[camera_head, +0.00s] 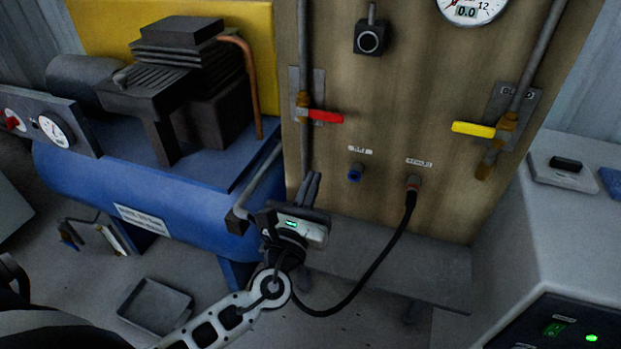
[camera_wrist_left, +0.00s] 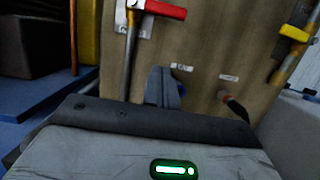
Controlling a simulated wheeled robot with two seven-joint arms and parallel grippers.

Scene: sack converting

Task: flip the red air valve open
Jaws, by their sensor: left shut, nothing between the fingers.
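The red valve handle (camera_head: 326,116) sits on a grey vertical pipe on the wooden panel and points right, across the pipe. It also shows in the left wrist view (camera_wrist_left: 166,10), at the top. My left gripper (camera_head: 312,182) is below the handle, apart from it, in front of the panel. Its fingers are shut and empty, pointing up toward the panel; they also show in the left wrist view (camera_wrist_left: 162,86). My right gripper is not in view.
A yellow valve handle (camera_head: 473,129) is on the right pipe. A blue port (camera_head: 355,173) and a black hose (camera_head: 384,254) are below the red handle. A blue compressor tank (camera_head: 160,195) stands left, and a grey cabinet (camera_head: 570,235) stands right.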

